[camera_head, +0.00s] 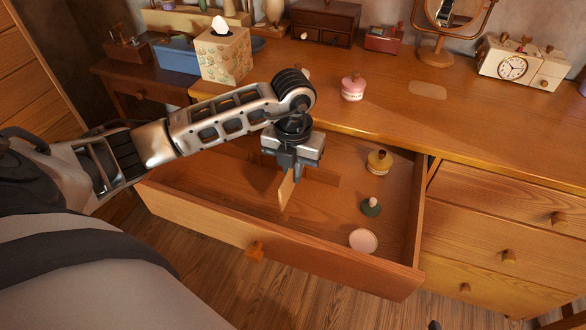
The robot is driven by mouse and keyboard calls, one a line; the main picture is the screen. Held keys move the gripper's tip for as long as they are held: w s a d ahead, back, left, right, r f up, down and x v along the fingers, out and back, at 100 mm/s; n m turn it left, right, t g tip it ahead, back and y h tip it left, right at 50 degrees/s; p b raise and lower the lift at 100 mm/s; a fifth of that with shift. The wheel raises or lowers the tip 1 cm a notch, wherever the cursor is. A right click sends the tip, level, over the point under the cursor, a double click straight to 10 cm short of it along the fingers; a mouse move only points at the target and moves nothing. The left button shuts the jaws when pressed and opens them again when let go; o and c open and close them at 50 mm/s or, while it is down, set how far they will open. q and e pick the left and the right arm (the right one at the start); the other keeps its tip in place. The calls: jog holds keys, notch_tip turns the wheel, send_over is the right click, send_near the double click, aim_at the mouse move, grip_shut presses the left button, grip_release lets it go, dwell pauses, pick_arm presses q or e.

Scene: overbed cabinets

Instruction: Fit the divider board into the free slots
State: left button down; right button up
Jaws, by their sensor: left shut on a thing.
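My left gripper (291,174) reaches in from the left and is shut on the divider board (287,191), a thin light-wood piece. It holds the board upright, edge roughly toward me, over the middle of the open drawer (201,218). I cannot tell whether the board touches the drawer floor. The slots are not clear to see; a darker wooden strip (322,177) shows behind and right of the gripper. My right gripper is not in view.
In the drawer's right part lie a yellow jar (379,161), a dark green item (371,206) and a pale round item (363,240). On the dresser top stand a pink jar (353,88), tissue box (223,55), mirror (436,55) and clock (514,67). The drawer's left part looks empty.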

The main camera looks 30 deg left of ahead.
aim_at(293, 186)
pick_arm(q)
jog(key=shift+f, duration=0.1)
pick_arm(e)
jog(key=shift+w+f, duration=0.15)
pick_arm(q)
jog(key=shift+f+b, duration=2.25)
jog(key=shift+f, duration=0.6)
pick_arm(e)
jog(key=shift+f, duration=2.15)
pick_arm(q)
jog(key=c, duration=1.5)
grip_release()
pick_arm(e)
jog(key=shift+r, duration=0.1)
pick_arm(q)
jog(key=shift+r, duration=0.3)
notch_tip(293, 186, up, 16)
jog(key=shift+f+p, duration=0.25)
jog(key=shift+p, duration=0.55)
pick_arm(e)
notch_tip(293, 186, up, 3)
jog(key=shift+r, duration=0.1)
